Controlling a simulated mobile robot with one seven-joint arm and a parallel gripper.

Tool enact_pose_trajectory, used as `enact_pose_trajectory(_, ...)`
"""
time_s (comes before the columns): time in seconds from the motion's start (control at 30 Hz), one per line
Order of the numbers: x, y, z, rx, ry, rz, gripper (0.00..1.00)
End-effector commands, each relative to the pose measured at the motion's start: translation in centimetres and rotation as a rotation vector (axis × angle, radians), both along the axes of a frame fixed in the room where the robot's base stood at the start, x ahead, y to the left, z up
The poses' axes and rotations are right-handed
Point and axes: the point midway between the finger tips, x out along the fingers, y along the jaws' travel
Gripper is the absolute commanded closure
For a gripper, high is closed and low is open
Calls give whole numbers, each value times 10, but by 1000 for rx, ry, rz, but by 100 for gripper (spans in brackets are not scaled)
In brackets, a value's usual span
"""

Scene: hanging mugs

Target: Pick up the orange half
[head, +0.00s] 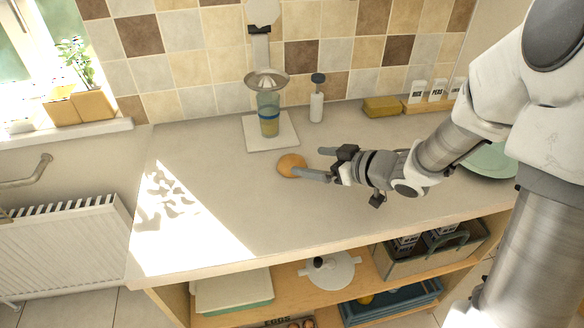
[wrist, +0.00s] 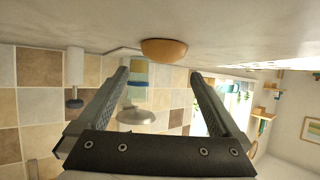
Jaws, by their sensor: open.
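The orange half (head: 291,165) lies on the countertop left of my arm in the head view. It looks like a small orange dome, and it also shows in the wrist view (wrist: 163,49) at the top centre. My gripper (head: 311,164) is low over the counter, its fingers pointing left at the orange half. In the wrist view my gripper (wrist: 160,72) has its two fingers spread apart with nothing between them. The orange half appears just beyond the fingertips, roughly centred in the gap. In the head view one finger overlaps its right edge, and I cannot tell whether they touch.
A juicer with a metal bowl (head: 267,80) and a glass (head: 268,113) stands behind on a white base (head: 285,138). A soap bottle (head: 317,106), yellow sponge (head: 381,106) and labelled jars (head: 437,90) line the wall. The counter's left front (head: 245,215) is clear.

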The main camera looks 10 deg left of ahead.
Motion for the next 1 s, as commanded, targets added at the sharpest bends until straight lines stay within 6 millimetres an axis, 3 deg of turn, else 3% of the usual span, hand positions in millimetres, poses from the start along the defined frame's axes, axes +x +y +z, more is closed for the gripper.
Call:
enact_pose_trajectory(0.5, 24, 43, -28, 0, 0, 0, 0)
enact_pose_trajectory(0.77, 27, 45, -28, 0, 0, -1, 0)
enact_pose_trajectory(0.83, 27, 45, -28, 0, 0, -1, 7)
enact_pose_trajectory(1.0, 27, 45, -28, 0, 0, -1, 38)
